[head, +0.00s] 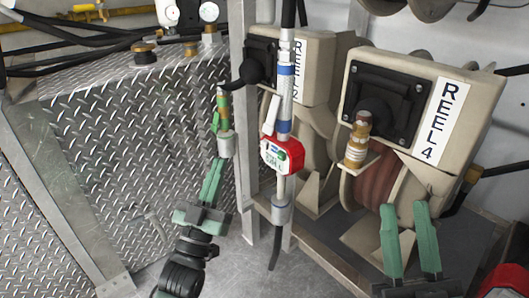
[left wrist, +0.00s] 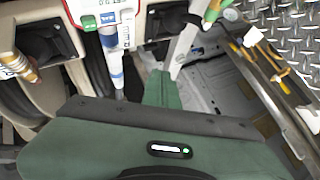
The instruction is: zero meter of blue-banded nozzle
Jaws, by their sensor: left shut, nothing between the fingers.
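The blue-banded nozzle (head: 284,100) hangs upright in the middle of the head view, with blue bands on its pale tube. Its red meter (head: 282,155) has a small display and a green spot, and faces me. In the left wrist view the meter (left wrist: 97,14) is cut by the top edge, with the blue-banded tube (left wrist: 112,42) below it. My left gripper (head: 218,163) is shut and empty, left of the meter and apart from it, near the lower end of a green-banded fitting (head: 222,108). My right gripper (head: 408,220) is open and empty at the lower right.
Reel 4 (head: 420,105) stands at the right with a brass fitting (head: 357,145) in front. A grey upright post (head: 242,100) stands behind the green-banded fitting. Diamond-plate panels (head: 130,130) fill the left. A red object (head: 505,280) shows at the bottom right corner.

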